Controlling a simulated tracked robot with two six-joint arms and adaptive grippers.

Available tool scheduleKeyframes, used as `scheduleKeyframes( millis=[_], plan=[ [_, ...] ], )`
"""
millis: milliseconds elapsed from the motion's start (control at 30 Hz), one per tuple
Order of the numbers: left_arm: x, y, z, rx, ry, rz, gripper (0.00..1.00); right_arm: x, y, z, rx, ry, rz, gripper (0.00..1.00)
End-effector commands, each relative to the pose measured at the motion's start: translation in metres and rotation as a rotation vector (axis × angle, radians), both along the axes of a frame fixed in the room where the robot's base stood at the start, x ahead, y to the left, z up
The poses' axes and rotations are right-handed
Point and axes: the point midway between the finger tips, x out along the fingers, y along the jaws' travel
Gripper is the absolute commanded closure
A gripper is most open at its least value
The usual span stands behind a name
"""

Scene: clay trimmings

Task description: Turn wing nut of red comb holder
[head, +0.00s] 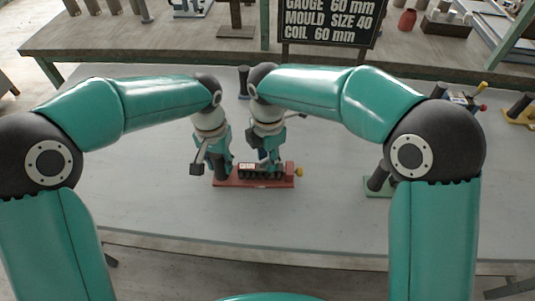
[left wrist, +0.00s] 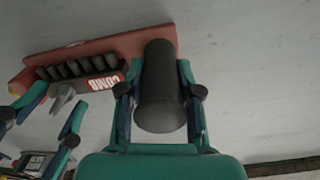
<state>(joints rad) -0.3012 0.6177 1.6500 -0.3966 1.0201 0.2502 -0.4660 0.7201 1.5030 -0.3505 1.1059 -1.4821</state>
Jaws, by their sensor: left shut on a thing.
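The red comb holder (head: 228,183) lies on the grey table, with a dark post at its left end, a row of black comb slots and a yellow knob (head: 299,172) at its right end. In the left wrist view its red base (left wrist: 100,45) runs to the upper left, beside a "COMB" label. My left gripper (head: 222,172) is shut on the dark post (left wrist: 160,80). My right gripper (head: 268,165) is over the slots. In the left wrist view its fingers stand apart, with a grey piece, seemingly the wing nut (left wrist: 62,98), between them; contact is unclear.
A green holder (head: 376,192) stands to the right, partly behind my right arm. A yellow holder (head: 520,112) and another with red and yellow knobs (head: 465,99) are at the far right. A blue-based holder (head: 243,82) is behind my arms. The table front is clear.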

Motion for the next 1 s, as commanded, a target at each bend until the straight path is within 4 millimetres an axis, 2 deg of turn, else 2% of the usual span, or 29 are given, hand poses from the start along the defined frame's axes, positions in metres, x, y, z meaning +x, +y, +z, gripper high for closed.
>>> scheduleKeyframes(
  millis=[133, 267, 700, 833, 1000],
  plan=[
    [0.000, -0.001, 0.000, -0.002, 0.001, 0.000, 1.00, 0.000, 0.000, 0.006, 0.001, -0.002, 0.000, 0.66],
    [0.000, -0.001, 0.000, -0.002, 0.001, 0.001, 1.00, 0.001, 0.001, 0.022, 0.003, -0.004, 0.000, 0.66],
    [0.000, -0.001, 0.000, -0.003, -0.001, 0.001, 1.00, 0.001, 0.001, 0.103, 0.002, -0.003, -0.001, 0.66],
    [0.000, -0.001, 0.000, -0.003, -0.001, 0.001, 1.00, 0.001, 0.000, 0.115, 0.001, -0.001, 0.000, 0.66],
    [0.000, -0.001, 0.000, -0.003, -0.001, 0.001, 1.00, 0.001, 0.000, 0.119, 0.001, 0.001, 0.000, 0.66]
  ],
)
